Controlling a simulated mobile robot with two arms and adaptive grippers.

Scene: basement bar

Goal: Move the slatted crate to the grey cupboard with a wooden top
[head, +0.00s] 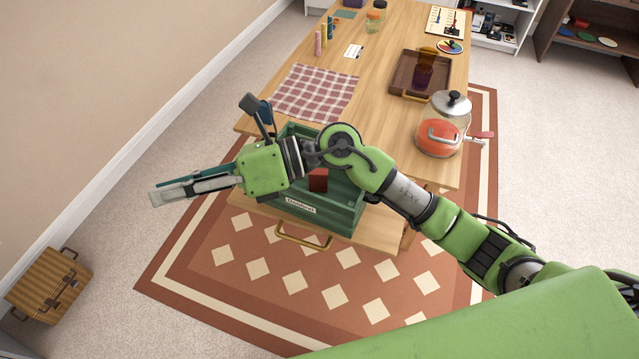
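A green crate (345,221) with slat-like walls and a white label stands at the near end of the wooden table, over a pulled-out drawer. A dark red block (318,180) shows inside it. My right arm crosses above the crate and hides part of it. My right gripper (158,195) points left, beyond the crate and apart from it. Its fingers are seen nearly edge-on, so I cannot tell their opening. My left gripper is not in view. I cannot make out a grey cupboard with a wooden top.
The wooden table (395,65) bears a checkered cloth (315,93), a brown tray (408,82), a glass jar (443,125) and several small items. The drawer's brass handle (300,241) juts out. A striped wooden box (48,286) with dark handles stands lower left. Patterned rug lies clear in front.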

